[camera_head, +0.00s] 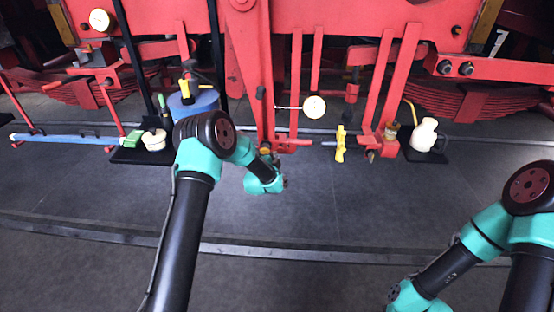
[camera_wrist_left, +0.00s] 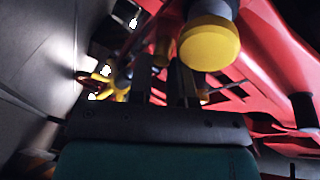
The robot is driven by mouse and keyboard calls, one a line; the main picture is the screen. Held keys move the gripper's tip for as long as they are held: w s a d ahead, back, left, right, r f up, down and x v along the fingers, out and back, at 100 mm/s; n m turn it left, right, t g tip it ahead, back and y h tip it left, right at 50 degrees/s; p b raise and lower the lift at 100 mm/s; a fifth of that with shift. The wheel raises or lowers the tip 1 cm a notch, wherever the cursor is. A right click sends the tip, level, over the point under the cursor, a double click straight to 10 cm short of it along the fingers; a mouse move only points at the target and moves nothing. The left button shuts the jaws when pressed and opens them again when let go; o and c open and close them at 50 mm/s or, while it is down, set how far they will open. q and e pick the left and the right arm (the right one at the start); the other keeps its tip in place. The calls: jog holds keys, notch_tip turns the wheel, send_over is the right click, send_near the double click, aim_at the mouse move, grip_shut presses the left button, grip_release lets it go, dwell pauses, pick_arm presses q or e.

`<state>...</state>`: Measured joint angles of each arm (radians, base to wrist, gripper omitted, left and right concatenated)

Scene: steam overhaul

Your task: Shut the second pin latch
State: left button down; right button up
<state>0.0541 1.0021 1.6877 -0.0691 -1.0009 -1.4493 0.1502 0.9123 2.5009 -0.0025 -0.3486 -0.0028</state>
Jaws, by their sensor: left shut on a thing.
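My left gripper (camera_wrist_left: 162,82) reaches in beside the red upright bar of the undercarriage. In the wrist view its two dark fingers are shut on a small, dim yellowish piece (camera_wrist_left: 162,50), which looks like part of a pin latch. In the head view my own wrist mostly hides that grip. A large round yellow knob (camera_wrist_left: 208,43) hangs close above the fingers in the wrist view. A yellow handle (camera_head: 341,143) stands upright on the low rod to the right of the gripper. My right arm shows at the lower right, its fingers out of view.
The red frame (camera_head: 340,17) with hanging bars spans the back. A round white dial (camera_head: 314,106) sticks out on a thin stem near my left wrist. A white jug (camera_head: 423,135) stands on a dark mat at right. A blue drum (camera_head: 193,103) stands behind my left arm. The front floor is open.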

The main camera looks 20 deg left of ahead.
pick_arm(q)
jog(key=shift+n+t+y, duration=0.3)
jog(key=shift+t+y, duration=0.3)
jog(key=shift+t, duration=0.1)
jog(key=a+r, duration=0.1)
jog(key=r, duration=0.2)
jog(key=a+r, duration=0.2)
jog(key=r, duration=0.1)
jog(key=w+a+r, duration=0.1)
jog(key=r, duration=0.2)
jog(key=shift+a, duration=0.2)
jog(key=shift+c, duration=0.4)
grip_release()
jog(key=shift+s+a+r, duration=0.3)
jog(key=shift+a, duration=0.05)
jog(key=shift+c, duration=0.6)
jog(key=shift+s, duration=0.25)
jog(key=shift+s+a, duration=0.3)
jog(key=shift+s, duration=0.2)
jog(key=c, duration=0.6)
jog(key=shift+s+f, duration=0.15)
jog(key=shift+s, duration=0.2)
jog(key=shift+c, duration=0.9)
jog(key=shift+s+d, duration=0.2)
jog(key=shift+s, duration=0.45)
jog(key=shift+c, duration=1.1)
jog(key=s, duration=0.3)
jog(key=shift+s+d, duration=0.25)
jog(key=shift+s, duration=0.05)
